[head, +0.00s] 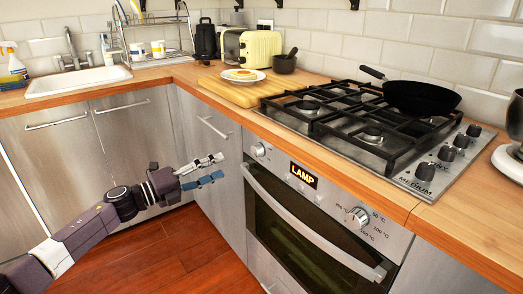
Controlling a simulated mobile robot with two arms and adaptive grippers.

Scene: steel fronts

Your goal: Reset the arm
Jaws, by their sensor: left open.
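My left gripper (217,172) is in the head view left of centre, at the end of my left arm, which comes in from the lower left. Its fingers are apart and nothing is between them. It is in front of the steel cabinet fronts, below the countertop and to the left of the oven (315,230). I cannot tell whether it touches a front. My right gripper is not in view.
The wooden countertop (460,215) holds a gas hob (350,122) with a black pan (418,97), a plate of food (243,76) on a board and a toaster (250,48). A sink (78,82) is at left. Open red-brown floor (170,245) lies below the arm.

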